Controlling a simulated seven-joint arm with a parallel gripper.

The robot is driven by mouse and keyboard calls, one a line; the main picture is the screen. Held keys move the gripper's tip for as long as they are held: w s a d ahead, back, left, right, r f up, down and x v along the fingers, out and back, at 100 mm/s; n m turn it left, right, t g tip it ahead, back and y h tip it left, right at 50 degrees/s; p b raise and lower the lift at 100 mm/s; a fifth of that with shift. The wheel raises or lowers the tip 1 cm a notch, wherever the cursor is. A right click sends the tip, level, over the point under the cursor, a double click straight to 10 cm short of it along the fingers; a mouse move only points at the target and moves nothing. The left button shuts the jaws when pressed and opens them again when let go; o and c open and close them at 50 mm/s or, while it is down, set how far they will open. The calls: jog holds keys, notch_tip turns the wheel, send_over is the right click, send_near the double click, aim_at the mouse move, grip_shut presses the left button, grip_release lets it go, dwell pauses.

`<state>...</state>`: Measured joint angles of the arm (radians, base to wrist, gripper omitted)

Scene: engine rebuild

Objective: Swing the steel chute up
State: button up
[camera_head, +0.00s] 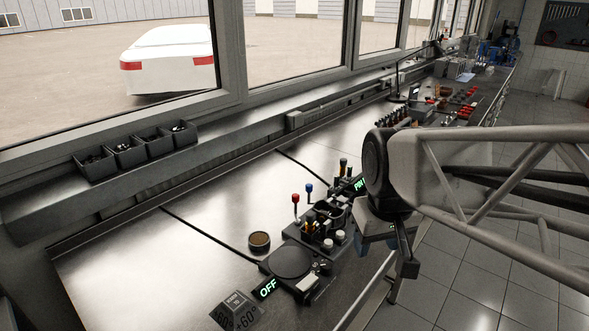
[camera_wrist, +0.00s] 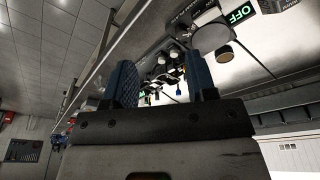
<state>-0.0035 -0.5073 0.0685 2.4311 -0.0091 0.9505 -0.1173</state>
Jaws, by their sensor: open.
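No part that I can surely name as the steel chute shows. A narrow pale metal strip (camera_head: 366,300) slants along the front edge of the bench in the head view; I cannot tell whether it is the chute or only the bench edge. My gripper (camera_head: 404,262) hangs just off the bench's front edge, right of the black control block, partly hidden by my own wrist. In the wrist view, the two blue fingers of my gripper (camera_wrist: 162,78) stand apart with nothing held between them.
The steel bench (camera_head: 130,262) carries a black block with a round plate (camera_head: 291,261) and a green OFF display (camera_head: 266,288). Red and blue levers (camera_head: 296,203) stand behind it, near a round brown tin (camera_head: 259,241). Small bins (camera_head: 126,152) line the sill. The bench's left part is clear.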

jog(key=w+r+n, duration=0.1)
jog(key=w+n, duration=0.1)
jog(key=w, duration=0.8)
jog(key=n+g, duration=0.2)
jog(key=n, duration=0.6)
send_over(309, 185)
jog(key=f, duration=0.8)
jog(key=shift+s+f, duration=0.2)
jog(key=shift+f, duration=0.15)
jog(key=shift+w+f, duration=0.2)
jog(key=shift+w, duration=0.05)
jog(key=shift+f, duration=3.9)
jog(key=c, duration=0.9)
jog(key=shift+c, duration=0.2)
